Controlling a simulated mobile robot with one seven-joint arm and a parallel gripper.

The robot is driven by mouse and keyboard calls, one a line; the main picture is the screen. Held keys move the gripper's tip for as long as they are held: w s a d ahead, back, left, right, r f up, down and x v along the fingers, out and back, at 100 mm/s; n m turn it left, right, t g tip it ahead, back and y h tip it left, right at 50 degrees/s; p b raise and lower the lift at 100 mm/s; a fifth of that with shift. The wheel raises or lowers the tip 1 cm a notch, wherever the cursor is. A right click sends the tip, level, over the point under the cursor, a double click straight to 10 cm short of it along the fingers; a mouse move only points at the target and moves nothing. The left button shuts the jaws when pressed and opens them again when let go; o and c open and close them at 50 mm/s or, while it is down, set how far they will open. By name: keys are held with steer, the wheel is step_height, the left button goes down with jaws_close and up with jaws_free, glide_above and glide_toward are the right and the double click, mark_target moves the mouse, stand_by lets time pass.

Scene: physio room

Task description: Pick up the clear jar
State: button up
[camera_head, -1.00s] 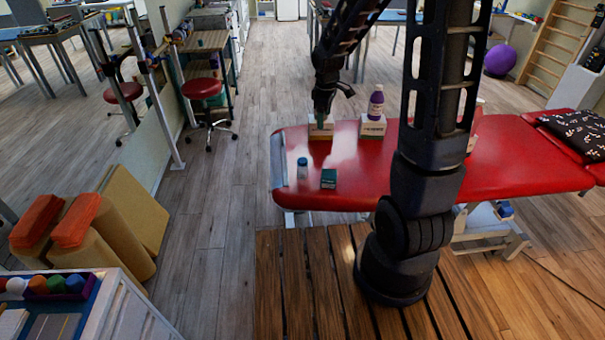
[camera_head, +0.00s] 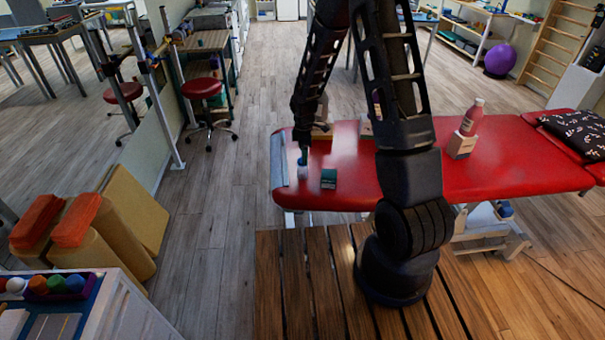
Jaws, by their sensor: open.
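The clear jar (camera_head: 302,173) stands near the left end of the red treatment table, left of a small dark green box (camera_head: 328,179). Its top is mostly covered by my gripper. My gripper (camera_head: 303,158) points down right at the jar's top and is open. The fingers are small and dark here, and I cannot tell whether they touch the jar or how far they reach around it.
The red table (camera_head: 350,188) has free surface around the green box. Behind my arm stand a block (camera_head: 322,131) and a partly hidden white box (camera_head: 365,127).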

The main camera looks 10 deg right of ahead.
mark_target(302, 166)
steer(key=shift+s+a+f, duration=0.1)
steer(key=shift+a+f, duration=0.05)
steer(key=shift+f, duration=1.7)
steer(key=shift+s+a+f, duration=0.1)
steer(key=shift+a+f, duration=0.05)
steer(key=shift+f, duration=1.7)
steer(key=shift+c, duration=0.5)
steer(key=c, duration=1)
